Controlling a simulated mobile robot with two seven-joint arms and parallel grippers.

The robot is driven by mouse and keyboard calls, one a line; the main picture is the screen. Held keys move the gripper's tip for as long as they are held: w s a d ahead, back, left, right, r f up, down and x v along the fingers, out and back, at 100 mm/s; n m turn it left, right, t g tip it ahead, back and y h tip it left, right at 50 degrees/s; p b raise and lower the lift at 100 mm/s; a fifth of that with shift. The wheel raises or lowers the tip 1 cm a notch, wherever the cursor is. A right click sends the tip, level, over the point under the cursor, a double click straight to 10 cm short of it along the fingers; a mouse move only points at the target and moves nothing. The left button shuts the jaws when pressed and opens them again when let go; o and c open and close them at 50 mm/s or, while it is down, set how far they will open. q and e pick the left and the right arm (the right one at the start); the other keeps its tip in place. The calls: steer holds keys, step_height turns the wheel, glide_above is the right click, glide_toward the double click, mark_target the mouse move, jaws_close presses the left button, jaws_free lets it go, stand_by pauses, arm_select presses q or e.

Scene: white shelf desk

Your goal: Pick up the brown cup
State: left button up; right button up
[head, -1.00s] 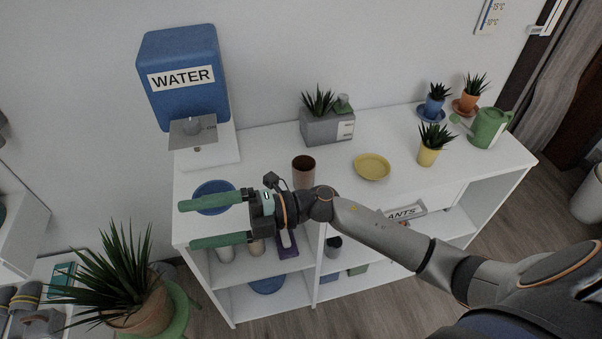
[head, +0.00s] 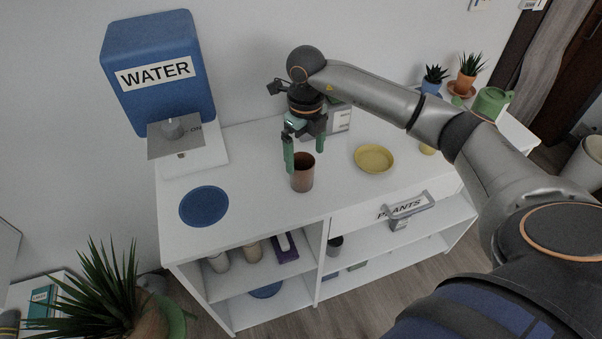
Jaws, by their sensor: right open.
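The brown cup (head: 303,177) stands upright on the white desk top, near the front edge at the middle. My right gripper (head: 303,158) hangs above it with its green fingers pointing down. The gripper is open; one finger is at the left of the cup and the other is by its rim, partly in front of or over it. I cannot tell whether the fingers touch the cup. My left gripper is not in view.
A blue plate (head: 204,206) lies left of the cup and a yellow plate (head: 374,158) lies to its right. The blue water dispenser (head: 160,75) stands at the back left. A grey planter (head: 340,118) is behind my right gripper, mostly hidden.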

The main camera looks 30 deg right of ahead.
mark_target(302, 175)
steer(key=f, duration=0.7)
steer(key=shift+w+a+f, duration=0.1)
steer(key=shift+a+f, duration=0.2)
steer(key=shift+a, duration=0.1)
steer(key=shift+c, duration=0.2)
steer(key=c, duration=1.5)
steer(key=shift+o, duration=0.2)
steer(key=shift+r, duration=0.1)
